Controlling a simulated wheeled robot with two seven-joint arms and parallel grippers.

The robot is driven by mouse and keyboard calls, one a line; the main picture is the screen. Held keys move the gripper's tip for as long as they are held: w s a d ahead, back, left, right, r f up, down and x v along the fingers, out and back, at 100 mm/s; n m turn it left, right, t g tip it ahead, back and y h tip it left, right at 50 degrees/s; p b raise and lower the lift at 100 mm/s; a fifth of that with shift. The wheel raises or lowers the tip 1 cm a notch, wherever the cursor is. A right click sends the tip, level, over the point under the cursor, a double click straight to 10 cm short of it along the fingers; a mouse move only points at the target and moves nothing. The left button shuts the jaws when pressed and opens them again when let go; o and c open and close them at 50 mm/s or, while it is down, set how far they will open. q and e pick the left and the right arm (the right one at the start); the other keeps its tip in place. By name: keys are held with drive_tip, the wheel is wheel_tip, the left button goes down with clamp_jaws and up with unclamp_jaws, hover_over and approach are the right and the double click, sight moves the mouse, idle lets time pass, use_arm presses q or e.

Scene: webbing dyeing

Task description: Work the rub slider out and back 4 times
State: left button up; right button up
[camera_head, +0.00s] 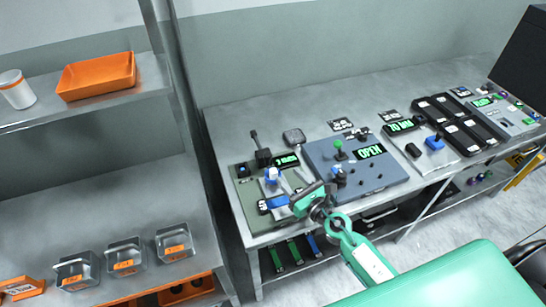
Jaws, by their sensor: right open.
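The rub station is the grey-green panel (245,200) at the left end of the bench, with a small green-lit display (287,161) that is too small to read surely. On it stands a white and blue knob (272,175), which looks like the slider's handle. A blue strip (277,202) lies at the panel's front. My right gripper (303,197), green and dark grey, is open just right of the strip, below and right of the knob. It appears empty and apart from the knob. It hides the panel's front right corner. My left gripper is not in view.
A blue-grey panel with an OPEN display (370,151) stands just right of the gripper. Farther right are a 70 MM display (401,127) and a blue-knobbed lever (435,142). A black lever (261,153) rises behind the knob. A shelf with an orange tray (97,76) stands left.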

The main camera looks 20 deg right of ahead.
sight(270, 158)
drive_tip(key=x, duration=0.9)
drive_tip(key=shift+w+a+p, duration=0.15)
drive_tip(key=shift+w+p, duration=0.2)
drive_tip(key=shift+c, duration=0.3)
drive_tip(key=shift+s, duration=0.1)
clamp_jaws()
